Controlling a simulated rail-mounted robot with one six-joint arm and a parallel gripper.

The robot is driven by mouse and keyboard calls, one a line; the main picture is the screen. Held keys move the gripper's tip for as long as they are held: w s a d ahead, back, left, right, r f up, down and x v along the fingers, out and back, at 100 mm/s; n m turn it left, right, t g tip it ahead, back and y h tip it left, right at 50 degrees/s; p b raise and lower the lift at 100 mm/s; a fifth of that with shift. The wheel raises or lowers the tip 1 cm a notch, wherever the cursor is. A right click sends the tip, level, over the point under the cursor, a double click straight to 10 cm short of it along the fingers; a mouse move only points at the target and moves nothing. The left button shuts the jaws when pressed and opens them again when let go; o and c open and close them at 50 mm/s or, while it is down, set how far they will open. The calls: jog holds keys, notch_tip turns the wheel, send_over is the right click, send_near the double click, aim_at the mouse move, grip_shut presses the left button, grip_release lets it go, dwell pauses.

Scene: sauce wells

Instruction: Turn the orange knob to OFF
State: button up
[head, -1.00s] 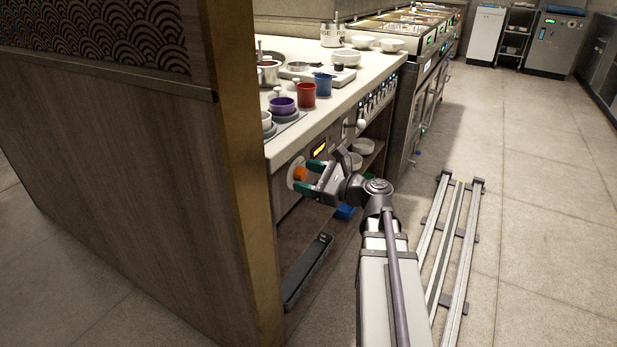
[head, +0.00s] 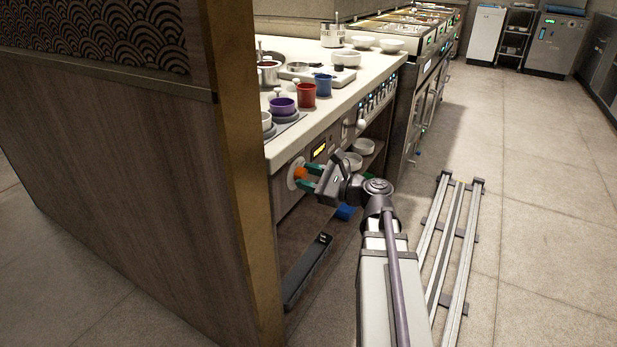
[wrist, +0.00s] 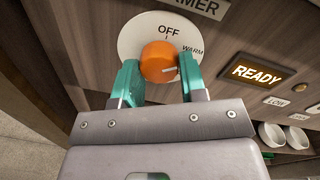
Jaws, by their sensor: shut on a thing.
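The orange knob (wrist: 158,57) sits on a round white dial plate (wrist: 128,40) on the counter's front panel. OFF is printed at the top of the plate and WARM at its right. A short white mark on the knob's face points to the right, away from OFF. My gripper (wrist: 159,72) has one green finger on each side of the knob and is shut on it. In the head view, the knob (head: 300,173) is at the panel's near end, with my gripper (head: 309,177) reaching it from the right.
A lit READY display (wrist: 257,73) is right of the dial. White bowls (wrist: 284,136) stand on a shelf below. Purple (head: 283,106), red (head: 307,96) and blue (head: 323,85) cups stand on the counter above. A wooden partition (head: 130,190) is at the left.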

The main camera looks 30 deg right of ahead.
jog(key=n, duration=0.5)
jog(key=shift+r+h, duration=0.1)
jog(key=shift+h, duration=0.2)
jog(key=n+p, duration=0.1)
jog(key=n, duration=0.4)
jog(key=shift+n, duration=0.3)
jog(key=o, duration=0.9)
jog(key=v, duration=1.1)
jog(key=shift+r, duration=0.2)
